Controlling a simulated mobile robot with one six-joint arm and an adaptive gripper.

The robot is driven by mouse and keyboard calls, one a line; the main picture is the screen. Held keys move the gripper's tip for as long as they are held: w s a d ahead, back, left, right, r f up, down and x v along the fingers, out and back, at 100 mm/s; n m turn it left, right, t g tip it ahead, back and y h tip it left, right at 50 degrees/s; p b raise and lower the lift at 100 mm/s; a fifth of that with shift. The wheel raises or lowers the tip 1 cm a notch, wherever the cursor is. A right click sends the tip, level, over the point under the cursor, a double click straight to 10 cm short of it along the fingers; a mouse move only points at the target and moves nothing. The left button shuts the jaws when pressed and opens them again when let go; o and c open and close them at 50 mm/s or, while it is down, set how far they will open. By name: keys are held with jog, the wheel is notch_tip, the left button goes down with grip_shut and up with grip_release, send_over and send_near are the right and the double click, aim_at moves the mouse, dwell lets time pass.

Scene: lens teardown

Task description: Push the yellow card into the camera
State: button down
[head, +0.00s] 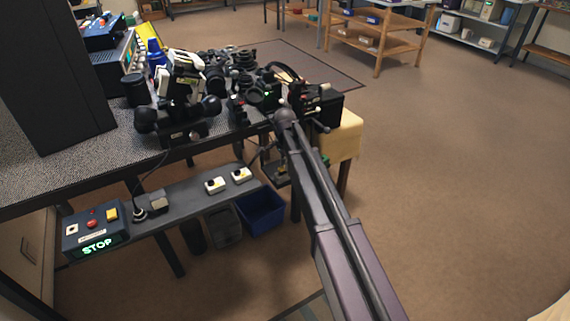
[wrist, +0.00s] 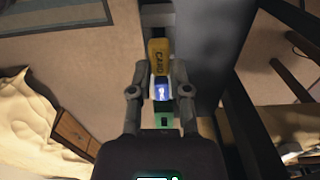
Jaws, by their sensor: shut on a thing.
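In the wrist view the yellow card (wrist: 159,50), marked with dark letters, stands between the fingertips of my gripper (wrist: 159,67). The fingers are closed on its sides. A white and blue lit piece (wrist: 161,89) shows just below the card, between the fingers. In the head view my arm reaches to the right end of the bench, where dark parts crowd together. A black camera-like body (head: 264,93) with a small green light is there. I cannot tell for sure which body is the camera, and its card opening is not visible. The card cannot be made out in the head view.
The bench (head: 30,176) carries lenses and black gear. A lower shelf (head: 185,196) holds a STOP box (head: 93,231) and small white switches. A blue bin (head: 261,210) stands below. A pale yellow block (head: 346,137) is at the bench end. Floor to the right is open.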

jog(key=shift+r, duration=0.25)
jog(key=shift+r+p, duration=1.75)
jog(key=shift+p, duration=0.3)
jog(key=shift+r, duration=0.25)
